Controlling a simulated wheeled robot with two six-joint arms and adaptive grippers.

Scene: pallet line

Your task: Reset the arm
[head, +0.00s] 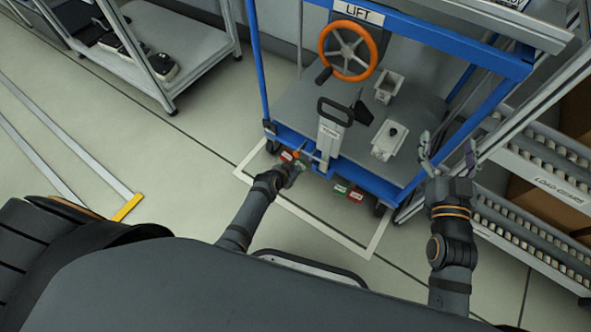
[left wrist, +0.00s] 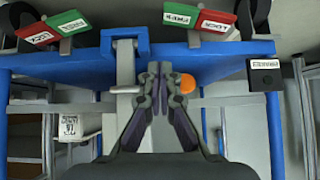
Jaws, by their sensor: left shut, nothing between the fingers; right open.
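My left gripper (head: 292,172) is at the lower front edge of the blue lift cart (head: 262,70). In the left wrist view its fingers (left wrist: 158,85) are closed together and empty. They are beside a grey latch bar (left wrist: 125,70) and an orange knob (left wrist: 186,84) on the blue frame; I cannot tell whether they touch either. My right gripper (head: 447,160) is open and empty, raised at the cart's right side near the roller rack.
The cart carries an orange handwheel (head: 348,50), a black-handled lever (head: 333,120) and small grey boxes. Red and green tabs (left wrist: 55,28) show along its edge. A roller rack (head: 540,190) stands right, a shelf cart (head: 185,50) upper left.

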